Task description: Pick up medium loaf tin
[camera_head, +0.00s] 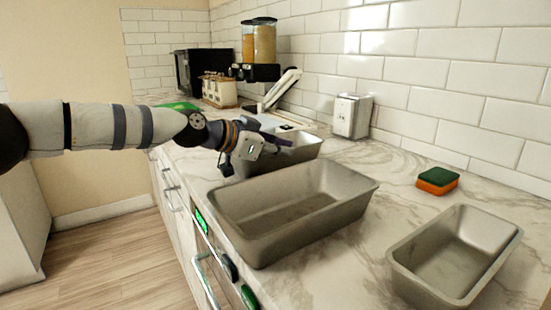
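Three grey metal loaf tins stand on the marble counter. The largest-looking tin (290,215) is in the middle, empty. A smaller-looking tin (455,255) is at the right front, also empty. A third tin (297,155) stands behind the middle one, partly hidden by my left gripper and the middle tin's rim. I cannot tell for certain which is the medium one. My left gripper (262,146) reaches in from the left and is at the third tin, over its near left part. Its fingers are too small and dark to show whether they grip the rim. My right gripper is out of view.
A green and orange sponge (437,181) lies at the right by the tiled wall. Counter is bare between the sponge and the middle tin.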

